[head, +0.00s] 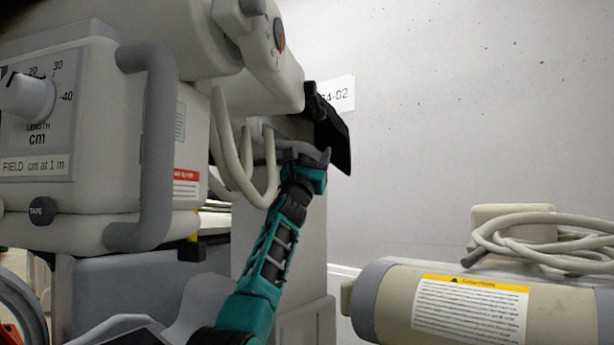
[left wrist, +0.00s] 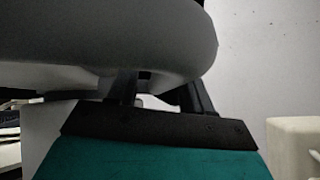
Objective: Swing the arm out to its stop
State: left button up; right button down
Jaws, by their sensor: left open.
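The beige machine's arm (head: 270,70) runs from the upper left toward the middle of the head view, ending near a black flap-like part (head: 332,132). I cannot tell how far the arm is swung. The control box (head: 90,130) hangs below it, with a dial and a grey handle (head: 155,150). My left gripper (head: 308,153) is up beneath the arm's end, beside the black part. It is open; its fingertips are partly hidden. In the left wrist view, a grey rounded body (left wrist: 120,35) sits close above the black fingers; contact is unclear. The right gripper is not in view.
Beige cables (head: 235,160) loop down just left of my left gripper. A beige cylinder (head: 390,300) with a warning label and coiled cable (head: 540,240) lies at lower right. A pale wall (head: 450,100) with a sign stands behind. The space above the cylinder is free.

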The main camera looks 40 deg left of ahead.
pick_arm(q)
jog(key=b+v, duration=0.1)
jog(key=v, duration=1.1)
jog(key=shift+f+b, duration=0.2)
jog(key=shift+b, duration=0.1)
jog(key=shift+d, duration=0.1)
